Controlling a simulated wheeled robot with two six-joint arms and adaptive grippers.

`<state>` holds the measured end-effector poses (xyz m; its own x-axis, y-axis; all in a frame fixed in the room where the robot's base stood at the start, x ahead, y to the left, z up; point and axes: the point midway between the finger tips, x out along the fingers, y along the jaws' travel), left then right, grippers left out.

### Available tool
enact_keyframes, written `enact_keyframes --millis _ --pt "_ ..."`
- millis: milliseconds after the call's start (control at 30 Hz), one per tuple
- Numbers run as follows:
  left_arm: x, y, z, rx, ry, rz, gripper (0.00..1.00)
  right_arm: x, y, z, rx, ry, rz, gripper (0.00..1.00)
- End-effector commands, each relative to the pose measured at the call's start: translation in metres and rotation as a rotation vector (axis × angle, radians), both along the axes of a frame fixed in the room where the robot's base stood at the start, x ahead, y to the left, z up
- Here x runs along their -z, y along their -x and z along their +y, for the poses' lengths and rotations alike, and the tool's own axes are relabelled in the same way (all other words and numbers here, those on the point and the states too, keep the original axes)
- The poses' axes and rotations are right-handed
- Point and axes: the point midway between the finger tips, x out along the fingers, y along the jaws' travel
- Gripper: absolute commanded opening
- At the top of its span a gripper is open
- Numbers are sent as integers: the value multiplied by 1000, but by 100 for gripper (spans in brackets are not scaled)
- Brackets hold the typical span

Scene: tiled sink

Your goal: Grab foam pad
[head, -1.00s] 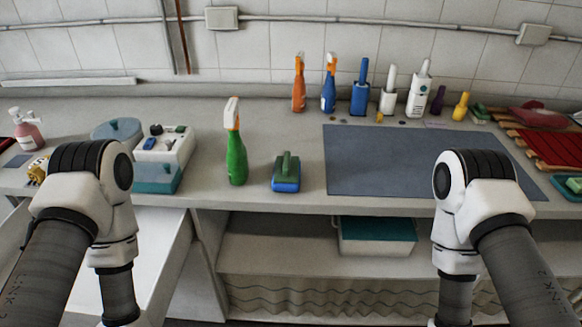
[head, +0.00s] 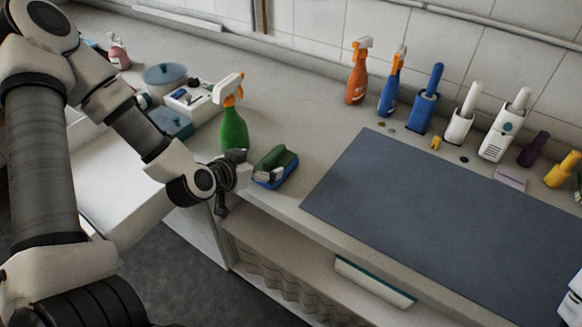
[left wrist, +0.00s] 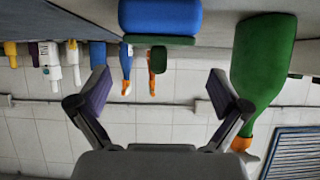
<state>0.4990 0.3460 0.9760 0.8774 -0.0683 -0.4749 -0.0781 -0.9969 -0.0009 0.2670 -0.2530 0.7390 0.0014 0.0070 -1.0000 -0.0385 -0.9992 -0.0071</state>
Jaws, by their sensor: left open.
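The foam pad (head: 277,166) has a blue base and a green top with a handle, and lies near the counter's front edge. It shows upside down at the top of the left wrist view (left wrist: 160,16). My left gripper (head: 240,178) is at the counter's front edge, just left of the pad. In the left wrist view its two fingers (left wrist: 160,88) are spread wide with nothing between them, and the pad lies beyond their tips.
A green spray bottle (head: 234,126) stands close beside the pad. A grey mat (head: 440,215) covers the counter to the right. Orange (head: 357,80) and blue (head: 391,90) spray bottles and several brushes stand along the wall. A caddy (head: 193,101) stands to the left.

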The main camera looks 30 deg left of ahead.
Motion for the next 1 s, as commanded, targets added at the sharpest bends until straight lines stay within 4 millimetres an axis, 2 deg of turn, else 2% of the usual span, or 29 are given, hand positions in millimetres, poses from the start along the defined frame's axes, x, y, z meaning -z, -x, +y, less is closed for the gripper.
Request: enact_keyframes --millis 33,133,400,633,667,800,833,1000 --pt "10 -5 -1 3 -5 -1 100 13 0 0 0 0 1 40" --pt "11 -14 -2 2 -6 2 100 13 0 0 0 0 0 40" --pt "32 -48 -7 2 -4 4 100 12 -1 0 1 0 -1 40" --pt "33 -51 -8 0 1 3 100 12 0 0 0 0 -1 40" --pt "33 -51 -8 0 1 3 93 12 0 0 0 0 -1 40" --pt "33 -51 -8 0 1 3 43 12 0 0 1 0 -1 40" --pt "33 -51 -8 0 1 3 41 12 0 0 1 0 -1 40" --pt "33 -50 -8 0 1 3 41 12 0 0 1 0 -1 40"
